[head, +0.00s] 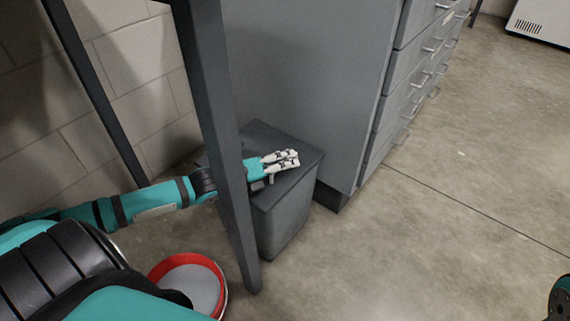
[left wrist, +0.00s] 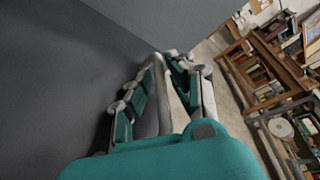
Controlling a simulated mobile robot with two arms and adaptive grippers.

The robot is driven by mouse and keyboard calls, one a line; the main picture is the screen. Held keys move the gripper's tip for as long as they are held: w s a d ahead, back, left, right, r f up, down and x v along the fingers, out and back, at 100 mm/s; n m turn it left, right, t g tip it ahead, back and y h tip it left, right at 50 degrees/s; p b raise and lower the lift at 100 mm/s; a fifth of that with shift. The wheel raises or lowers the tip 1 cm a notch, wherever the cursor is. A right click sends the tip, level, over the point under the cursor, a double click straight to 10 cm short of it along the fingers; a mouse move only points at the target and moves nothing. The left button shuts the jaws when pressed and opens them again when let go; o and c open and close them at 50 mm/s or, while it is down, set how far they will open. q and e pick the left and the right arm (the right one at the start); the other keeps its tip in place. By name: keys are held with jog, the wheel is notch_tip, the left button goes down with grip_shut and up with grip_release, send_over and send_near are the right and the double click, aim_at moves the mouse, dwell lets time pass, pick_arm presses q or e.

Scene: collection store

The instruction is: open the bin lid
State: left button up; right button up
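The bin (head: 283,222) is a dark grey box with a flat dark lid, standing on the floor beside a grey cabinet. Its lid (head: 275,138) looks closed and lies level. My left gripper (head: 291,158) is over the top of the lid, with its fingers pointing right; I cannot tell whether it touches. In the left wrist view its fingers (left wrist: 165,62) run close together toward the tips, beside a large dark grey surface. How far they are apart is unclear, and I see nothing held. A table leg hides part of the bin and my left wrist. My right gripper is not in view.
A grey table leg (head: 222,130) stands in front of my left forearm. The grey drawer cabinet (head: 310,75) blocks the bin's far side. A red-rimmed round container (head: 192,283) sits on the floor near my base. The concrete floor to the right is clear.

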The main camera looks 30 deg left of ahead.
pick_arm(q)
grip_shut()
jog(key=shift+r, duration=0.1)
dwell(0.3)
